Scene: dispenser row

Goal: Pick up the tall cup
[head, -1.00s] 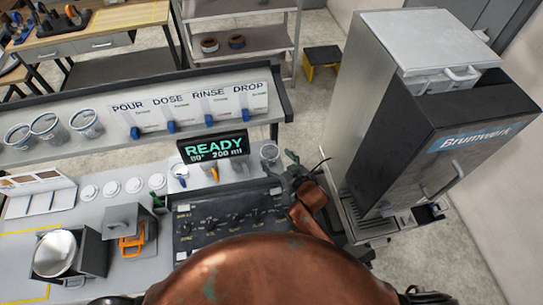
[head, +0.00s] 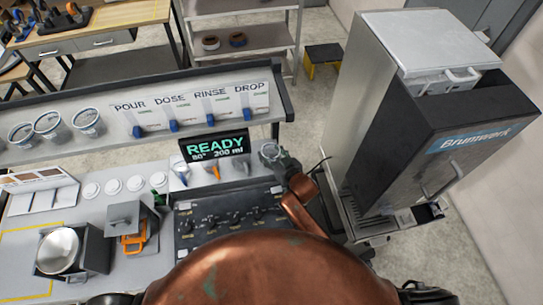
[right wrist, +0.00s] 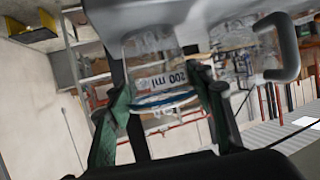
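The tall cup (head: 269,153) is clear and stands out at the right end of the counter, just right of the display, in the head view. In the right wrist view the clear cup (right wrist: 165,88) shows a blue band and sits between the two green-padded fingers. My right gripper (head: 281,163) is at the cup's side in the head view, its fingers mostly hidden. In the right wrist view my right gripper (right wrist: 166,98) has a finger against each side of the cup, about at the band. My left gripper is not in view.
A dark display (head: 215,146) reads READY beside the cup. A black control panel (head: 230,217) lies in front. A shelf (head: 60,105) with several jars and labelled levers runs behind. A tall Brumwerk machine (head: 430,130) stands at the right. A metal pot (head: 58,250) is at the left.

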